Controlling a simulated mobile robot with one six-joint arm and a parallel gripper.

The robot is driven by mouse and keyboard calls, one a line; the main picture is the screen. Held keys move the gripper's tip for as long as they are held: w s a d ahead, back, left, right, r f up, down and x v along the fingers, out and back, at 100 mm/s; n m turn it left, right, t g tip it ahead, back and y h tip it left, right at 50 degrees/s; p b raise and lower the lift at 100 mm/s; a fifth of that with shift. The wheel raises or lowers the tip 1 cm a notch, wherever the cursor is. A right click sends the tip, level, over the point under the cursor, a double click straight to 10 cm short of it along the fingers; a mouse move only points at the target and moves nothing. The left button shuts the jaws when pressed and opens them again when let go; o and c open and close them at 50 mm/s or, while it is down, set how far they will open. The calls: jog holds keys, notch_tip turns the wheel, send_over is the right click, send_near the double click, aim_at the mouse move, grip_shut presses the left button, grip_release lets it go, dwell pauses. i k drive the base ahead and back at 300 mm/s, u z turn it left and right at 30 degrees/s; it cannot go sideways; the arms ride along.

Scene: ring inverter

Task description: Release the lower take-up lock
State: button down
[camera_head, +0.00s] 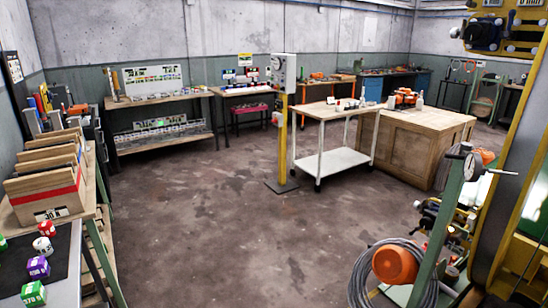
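I cannot make out a part that is clearly the lower take-up lock. At the right edge, a tall machine with a yellow frame (508,150) is cut off by the picture. In front of it stands a slanted green post (437,228) with a round dial (459,149) near its top. An orange round part (394,264) sits low beside the post, with a coil of grey cable (362,282) around and behind it. My gripper is not in view.
A wheeled white-shelved cart (335,163), a wooden cabinet (408,150) and a yellow post (283,136) on a floor plate stand mid-room. Workbenches (165,141) line the far wall. A left bench holds coloured blocks (38,267). The middle floor (225,230) is clear.

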aim_at(418, 228)
jog(key=u, duration=0.15)
jog(key=i, duration=0.8)
jog(key=u, duration=0.35)
jog(key=i, duration=2.25)
jog(key=z, duration=0.2)
